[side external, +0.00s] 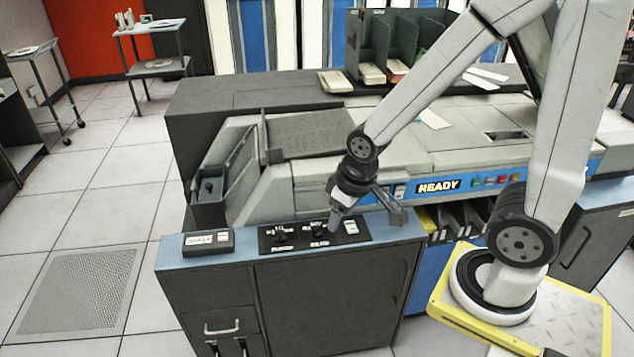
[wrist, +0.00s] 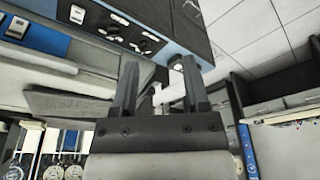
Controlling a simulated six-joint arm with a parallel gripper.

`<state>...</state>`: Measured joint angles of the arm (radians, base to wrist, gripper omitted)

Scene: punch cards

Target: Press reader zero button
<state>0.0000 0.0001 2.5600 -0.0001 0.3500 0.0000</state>
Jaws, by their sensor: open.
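A black control panel (side external: 265,240) lies on top of the low cabinet, with two dark knobs and a white button (side external: 350,228) at its right end. In the wrist view the white button (wrist: 77,14) shows at upper left, beside the knobs (wrist: 115,38). A blue strip beside the READY sign holds a white rocker switch (side external: 399,191) and coloured buttons (side external: 489,181). The labels are too small to read, so I cannot tell which is reader zero. My gripper (side external: 366,215) is open and empty over the panel's right part; it also shows in the wrist view (wrist: 158,72).
A small counter box (side external: 208,242) sits at the cabinet's left end. The grey card machine (side external: 310,185) stands right behind, with a dark bin (side external: 210,200) at its left. Dark card racks (side external: 385,40) stand at the back.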

